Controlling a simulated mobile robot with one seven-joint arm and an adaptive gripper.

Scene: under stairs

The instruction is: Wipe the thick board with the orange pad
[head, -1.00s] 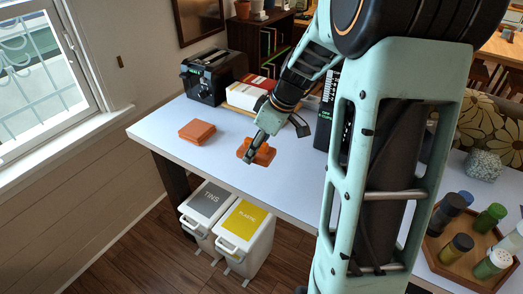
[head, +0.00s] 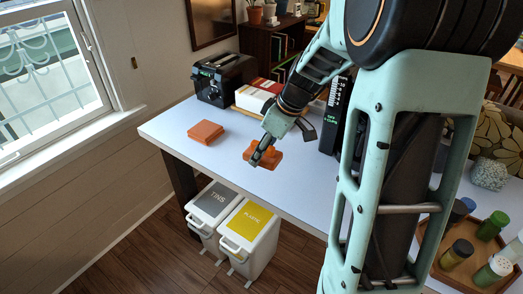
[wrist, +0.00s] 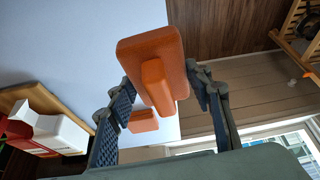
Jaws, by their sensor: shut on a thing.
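The orange pad (head: 277,160) is at the middle of the white table, right of the thick board. In the wrist view the pad (wrist: 147,48) is a slab with a raised grip bar, held between my two dark fingers. My gripper (head: 258,156) is shut on it; it also shows in the wrist view (wrist: 160,88). I cannot tell whether the pad touches the table or is just above it. The thick board (head: 205,132), an orange-brown block, lies flat near the table's left end, apart from the pad. The block beyond the pad in the wrist view (wrist: 143,121) appears to be this board.
The white table (head: 220,158) is clear around board and pad. Behind are a black toaster (head: 222,80) and white-and-red boxes (head: 258,98). A black upright box (head: 333,120) stands right of my gripper. Two bins (head: 235,230) stand below the front edge; a wooden tray (head: 437,262) holds several jars.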

